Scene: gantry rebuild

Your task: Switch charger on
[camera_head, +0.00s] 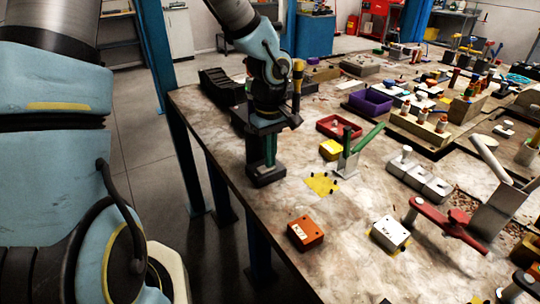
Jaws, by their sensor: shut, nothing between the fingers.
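My gripper (266,168) hangs from my light-blue arm over the left edge area of the long table, pointing down. It looks shut and empty. Its dark lower end is close to the table's left edge; I cannot tell if it touches the top. I cannot pick out the charger for certain. An orange box (305,232) with light markings on its front lies to the right of and nearer than my gripper. A white box (390,233) with small dark spots on top lies further right. No switch can be made out clearly.
The table (340,268) is bare between the boxes. A red clamp-like tool (447,222) lies at the right. Clutter fills the far right.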

